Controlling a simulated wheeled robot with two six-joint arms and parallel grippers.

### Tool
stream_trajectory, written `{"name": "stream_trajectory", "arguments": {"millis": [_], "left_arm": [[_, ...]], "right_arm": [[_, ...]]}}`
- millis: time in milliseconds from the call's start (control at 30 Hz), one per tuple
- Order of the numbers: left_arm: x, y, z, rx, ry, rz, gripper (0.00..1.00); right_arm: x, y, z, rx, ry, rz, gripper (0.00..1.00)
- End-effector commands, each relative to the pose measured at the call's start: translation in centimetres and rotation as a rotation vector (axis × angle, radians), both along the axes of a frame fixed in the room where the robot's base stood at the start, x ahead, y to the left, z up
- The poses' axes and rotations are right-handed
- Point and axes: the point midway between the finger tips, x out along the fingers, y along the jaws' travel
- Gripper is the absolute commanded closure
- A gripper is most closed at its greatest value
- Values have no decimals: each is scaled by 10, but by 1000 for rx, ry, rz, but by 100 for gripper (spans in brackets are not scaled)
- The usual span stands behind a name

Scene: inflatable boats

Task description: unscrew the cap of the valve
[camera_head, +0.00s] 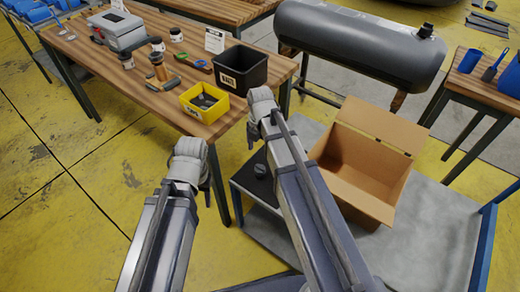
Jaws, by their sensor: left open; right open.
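A dark grey inflatable tube (355,40) lies on a stand at the upper right. A black valve (426,31) stands up from its top near the right end. The cap cannot be told apart from the valve body at this size. My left gripper (205,185) is open and empty above the yellow floor, in front of the wooden table. My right gripper (252,130) is open and empty near the table's right corner. Both grippers are well apart from the valve, with the tube beyond them. Their fingers show only in small part.
The wooden table (120,75) holds a black bin (240,70), a yellow bin (204,102), a grey toolbox (118,28), jars and tools. An open cardboard box (366,160) sits on a grey platform cart (430,235) right of my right arm. Another table (478,92) stands at the right edge.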

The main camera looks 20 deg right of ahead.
Motion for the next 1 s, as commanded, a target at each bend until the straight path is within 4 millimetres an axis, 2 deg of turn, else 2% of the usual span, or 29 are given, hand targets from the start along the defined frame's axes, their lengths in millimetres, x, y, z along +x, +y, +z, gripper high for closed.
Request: {"name": "stream_trajectory", "arguments": {"millis": [633, 800, 1000], "left_arm": [[0, 0, -85, 0, 0, 0, 50], [0, 0, -95, 0, 0, 0, 50], [0, 0, -95, 0, 0, 0, 50]], "right_arm": [[0, 0, -85, 0, 0, -1, 13], [0, 0, -95, 0, 0, -1, 13], [0, 0, -95, 0, 0, -1, 13]]}}
